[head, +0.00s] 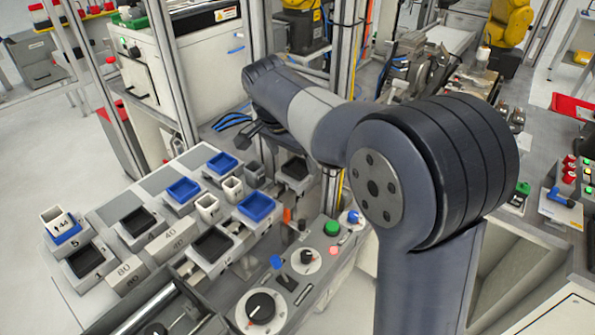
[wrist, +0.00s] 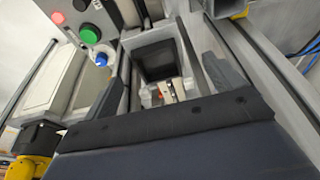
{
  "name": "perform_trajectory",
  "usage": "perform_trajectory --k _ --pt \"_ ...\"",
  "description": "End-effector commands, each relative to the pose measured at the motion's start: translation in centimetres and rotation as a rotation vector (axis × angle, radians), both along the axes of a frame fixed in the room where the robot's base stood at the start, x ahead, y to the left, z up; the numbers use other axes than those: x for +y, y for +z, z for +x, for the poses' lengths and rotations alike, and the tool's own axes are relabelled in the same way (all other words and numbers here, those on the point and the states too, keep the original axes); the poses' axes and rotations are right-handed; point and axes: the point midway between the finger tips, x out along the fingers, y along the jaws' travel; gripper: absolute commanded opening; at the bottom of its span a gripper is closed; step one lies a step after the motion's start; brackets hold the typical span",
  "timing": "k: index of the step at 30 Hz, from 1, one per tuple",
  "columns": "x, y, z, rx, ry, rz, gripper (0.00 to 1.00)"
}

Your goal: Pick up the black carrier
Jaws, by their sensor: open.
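A black carrier (head: 294,169) sits in a grey holder at the right end of the station, just below my gripper (head: 264,134) in the head view. In the wrist view a black square carrier (wrist: 160,60) lies in a pale recess, framed between the fingers of my gripper (wrist: 172,72). The jaws are open and apart from it, with nothing held. Other black carriers stand in grey holders: one at the lower left (head: 86,260), one in the middle (head: 138,222) and one nearer the knobs (head: 212,244).
Blue carriers (head: 257,206) and small white cups (head: 208,207) stand among the holders. A control panel with a green button (head: 332,228) and a black knob (head: 261,307) lies in front. A metal frame post (head: 332,190) rises close right of the right-end carrier.

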Motion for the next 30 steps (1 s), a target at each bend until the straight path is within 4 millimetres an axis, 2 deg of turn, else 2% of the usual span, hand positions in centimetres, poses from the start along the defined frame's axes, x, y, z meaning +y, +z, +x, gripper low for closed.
perform_trajectory --k 6,9,17,30 --pt "-0.9 -3.2 0.6 0.004 -0.001 -0.002 0.89" --pt "-1.1 -4.1 0.8 0.004 0.000 -0.002 0.89" --pt "-1.1 -4.4 0.9 0.001 0.000 0.000 0.89" --pt "-1.1 -4.4 0.9 0.002 0.001 0.000 0.54"
